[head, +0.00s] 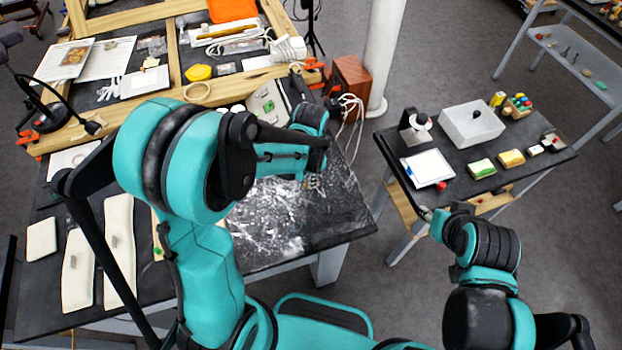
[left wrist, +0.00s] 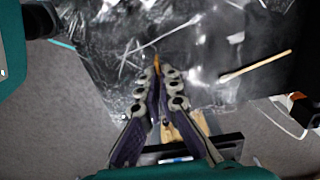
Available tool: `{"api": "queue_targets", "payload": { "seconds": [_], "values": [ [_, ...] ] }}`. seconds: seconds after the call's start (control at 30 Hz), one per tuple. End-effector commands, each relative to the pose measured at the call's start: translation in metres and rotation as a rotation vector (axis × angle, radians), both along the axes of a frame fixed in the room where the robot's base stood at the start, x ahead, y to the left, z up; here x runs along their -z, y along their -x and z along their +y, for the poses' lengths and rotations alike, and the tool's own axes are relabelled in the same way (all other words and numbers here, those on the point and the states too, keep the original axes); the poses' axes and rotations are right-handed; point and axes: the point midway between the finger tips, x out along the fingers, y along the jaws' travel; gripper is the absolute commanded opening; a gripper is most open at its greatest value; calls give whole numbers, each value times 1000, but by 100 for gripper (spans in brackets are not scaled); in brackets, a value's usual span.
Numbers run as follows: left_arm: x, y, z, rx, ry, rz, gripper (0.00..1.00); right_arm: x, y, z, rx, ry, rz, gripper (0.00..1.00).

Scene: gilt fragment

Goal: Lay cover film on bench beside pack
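A clear, crinkled, shiny sheet that looks like the cover film (head: 285,215) lies over the dark bench at the centre. It also shows in the left wrist view (left wrist: 110,65), with bright glare on it. My left gripper (head: 313,182) is over the sheet's right part. In the left wrist view my left gripper (left wrist: 156,70) has its fingertips together, with a small orange-brown bit at the tips. I cannot tell whether the film is pinched there. My right gripper (head: 428,214) is by the small table's near left corner; its fingers are unclear. I cannot identify the pack for certain.
Cream pads (head: 120,245) lie on the bench's left side. A thin wooden stick (left wrist: 255,65) lies on the dark surface. A wooden frame (head: 130,20) with tools stands behind. The small table (head: 455,160) at right holds a white box (head: 465,130) and sponges.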

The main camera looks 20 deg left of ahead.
Motion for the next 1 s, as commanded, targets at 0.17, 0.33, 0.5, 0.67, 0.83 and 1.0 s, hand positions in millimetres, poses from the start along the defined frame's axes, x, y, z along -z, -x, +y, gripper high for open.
{"api": "queue_targets", "payload": {
  "seconds": [0.17,0.33,0.5,0.67,0.83,1.0],
  "values": [
    [7,0,0,0,0,0,0,7,0,0,0,0,0,40],
    [5,0,0,0,0,0,26,5,0,0,0,0,0,40],
    [5,0,0,0,0,0,26,5,0,0,0,0,0,40],
    [0,0,0,0,0,0,26,1,0,0,0,0,0,40],
    [-23,0,0,0,0,0,26,-13,0,0,0,0,0,40],
    [-64,0,0,0,0,0,26,-22,0,0,0,0,0,40]
  ]
}}
